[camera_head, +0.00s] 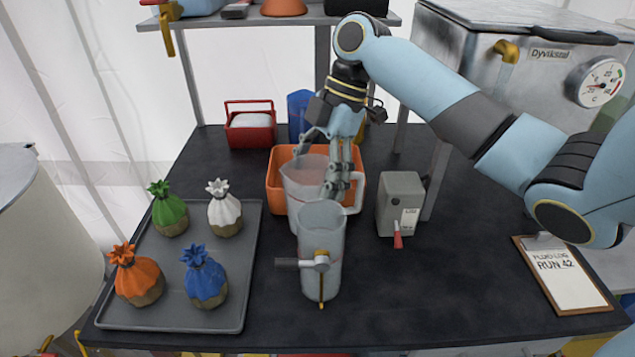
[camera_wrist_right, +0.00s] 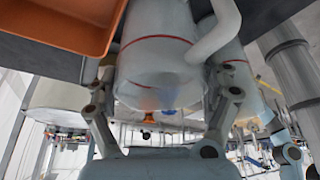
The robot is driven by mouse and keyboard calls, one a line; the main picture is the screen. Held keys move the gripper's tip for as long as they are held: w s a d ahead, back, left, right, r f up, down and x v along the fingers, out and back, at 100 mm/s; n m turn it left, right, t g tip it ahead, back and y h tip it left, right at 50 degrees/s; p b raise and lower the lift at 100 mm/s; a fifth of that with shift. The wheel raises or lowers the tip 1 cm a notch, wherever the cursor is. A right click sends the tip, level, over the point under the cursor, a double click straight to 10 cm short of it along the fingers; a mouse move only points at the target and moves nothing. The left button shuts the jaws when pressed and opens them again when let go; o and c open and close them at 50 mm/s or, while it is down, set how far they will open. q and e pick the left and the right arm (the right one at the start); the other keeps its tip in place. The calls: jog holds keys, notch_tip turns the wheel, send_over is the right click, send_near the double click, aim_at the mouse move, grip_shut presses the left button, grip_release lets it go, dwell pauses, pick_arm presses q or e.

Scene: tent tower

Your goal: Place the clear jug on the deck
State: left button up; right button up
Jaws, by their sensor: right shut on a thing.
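The clear jug (camera_head: 300,187) is a see-through vessel with a handle on its right, in the middle of the head view. My right gripper (camera_head: 325,168) reaches down from above and is shut on the jug. In the right wrist view, the fingers of my right gripper (camera_wrist_right: 165,105) lie on both sides of the jug (camera_wrist_right: 158,55), which has a red line around it. The deck (camera_head: 440,285) is the dark table top. I cannot tell whether the jug's base touches it, because the clear cylinder in front hides part of the jug. My left gripper is not in view.
A clear cylinder with a tap (camera_head: 321,235) stands right in front of the jug. An orange bin (camera_head: 275,180) is behind it. A grey box with a red lever (camera_head: 400,205) stands right. A grey tray (camera_head: 170,314) with several tied pouches lies left.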

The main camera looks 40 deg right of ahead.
jog(key=shift+f, duration=1.55)
jog(key=shift+f, duration=0.1)
jog(key=o, duration=1.4)
jog(key=shift+o, duration=0.2)
